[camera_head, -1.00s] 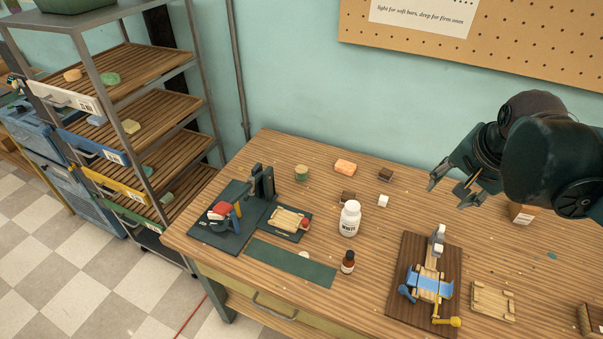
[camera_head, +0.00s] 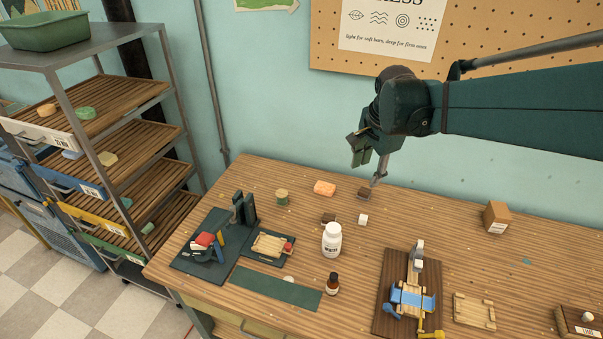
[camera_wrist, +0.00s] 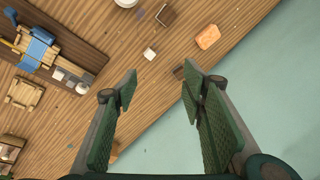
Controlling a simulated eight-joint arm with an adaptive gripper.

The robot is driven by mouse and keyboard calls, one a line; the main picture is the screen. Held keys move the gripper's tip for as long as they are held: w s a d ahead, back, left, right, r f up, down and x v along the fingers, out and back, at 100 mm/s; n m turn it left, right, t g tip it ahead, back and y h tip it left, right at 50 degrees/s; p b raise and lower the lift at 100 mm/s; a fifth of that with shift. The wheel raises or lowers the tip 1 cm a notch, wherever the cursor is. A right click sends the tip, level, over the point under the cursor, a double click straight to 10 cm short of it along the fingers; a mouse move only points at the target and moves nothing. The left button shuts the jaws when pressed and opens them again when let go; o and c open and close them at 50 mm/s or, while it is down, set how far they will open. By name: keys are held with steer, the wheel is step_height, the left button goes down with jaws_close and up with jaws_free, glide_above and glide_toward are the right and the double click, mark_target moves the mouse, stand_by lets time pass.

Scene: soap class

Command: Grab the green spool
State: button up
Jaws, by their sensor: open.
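The green spool (camera_head: 282,197), short and with tan ends, stands upright on the far part of the wooden table in the head view. It is left of an orange soap bar and behind the dark press. I do not see it in the wrist view. My gripper (camera_head: 367,168) is above the table's back edge, to the right of the spool and apart from it. Its green-padded fingers are spread and empty in the wrist view (camera_wrist: 158,90).
The orange bar (camera_head: 324,188) lies between spool and gripper. A dark brown block (camera_head: 364,193) lies below my gripper. A white cube (camera_head: 363,219), a white bottle (camera_head: 332,240) and a dark press (camera_head: 244,209) stand nearby. A slatted shelf rack (camera_head: 120,150) is at the left.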

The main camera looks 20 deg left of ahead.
steer(key=w+a+f+m+g+p, duration=0.1)
steer(key=w+a+f+m, duration=0.2)
steer(key=a, duration=0.5)
steer(key=w+a+f+g+p, duration=0.1)
steer(key=w+a+f, duration=0.25)
steer(key=a, duration=0.35)
steer(key=m+h+p, duration=0.1)
steer(key=m+p, duration=0.1)
steer(key=m, duration=0.2)
glide_above(282, 193)
steer(key=shift+g, duration=0.4)
steer(key=f, duration=1.1)
steer(key=shift+w+d+f, duration=0.2)
steer(key=shift+w+d, duration=0.05)
steer(key=shift+d, duration=0.1)
steer(key=shift+a+f, duration=0.3)
steer(key=shift+f, duration=1.25)
steer(key=shift+s+f+b, duration=0.15)
steer(key=shift+f, duration=1.2)
steer(key=shift+s+f+b, duration=0.1)
steer(key=shift+f+b, duration=0.05)
steer(key=shift+f, duration=1.15)
